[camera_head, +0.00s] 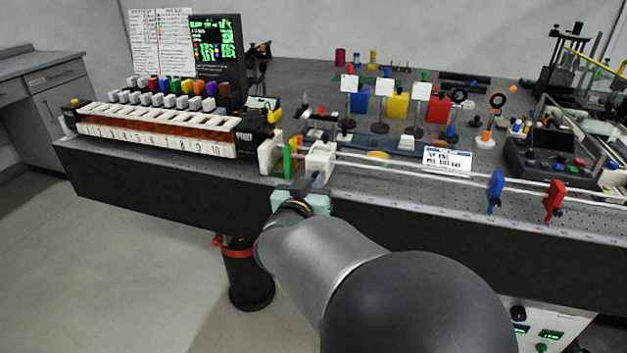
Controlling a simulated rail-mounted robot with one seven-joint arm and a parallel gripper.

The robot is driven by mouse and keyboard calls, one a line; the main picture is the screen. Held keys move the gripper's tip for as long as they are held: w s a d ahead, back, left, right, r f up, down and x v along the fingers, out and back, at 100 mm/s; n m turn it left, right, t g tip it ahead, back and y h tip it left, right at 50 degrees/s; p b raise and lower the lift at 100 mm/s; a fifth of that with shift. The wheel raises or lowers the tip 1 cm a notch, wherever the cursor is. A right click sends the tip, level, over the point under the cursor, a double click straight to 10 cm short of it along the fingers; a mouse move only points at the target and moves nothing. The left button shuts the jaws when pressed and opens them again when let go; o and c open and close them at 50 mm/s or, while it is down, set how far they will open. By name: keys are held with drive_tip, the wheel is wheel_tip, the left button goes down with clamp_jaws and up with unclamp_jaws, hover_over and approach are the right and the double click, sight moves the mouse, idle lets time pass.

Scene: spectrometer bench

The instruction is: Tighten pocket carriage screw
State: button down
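A white carriage block (320,159) sits at the left end of two pale rails (420,172) near the bench's front edge. I take it to be the pocket carriage, though I cannot be sure. Its screw is too small or hidden to make out. My gripper (308,184) is at the bench's front edge, just below and in front of this block. Its pale green body shows, but the fingers are dark and small. I cannot tell whether they touch anything or how far apart they are.
Beside the block stand a green plate (286,159) and a white end block (269,155). Blue (495,190) and red (554,201) clamps sit on the rails at right. A long numbered rack (160,131) is at left. Card holders and coloured blocks stand behind.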

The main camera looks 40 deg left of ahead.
drive_tip(key=shift+f+m+b, duration=0.1)
drive_tip(key=shift+m+b, duration=0.2)
drive_tip(key=shift+d+f+m+b, duration=0.1)
drive_tip(key=shift+m+b, duration=9.15)
drive_tip(key=shift+m, duration=1.55)
drive_tip(key=c, duration=1.4)
unclamp_jaws()
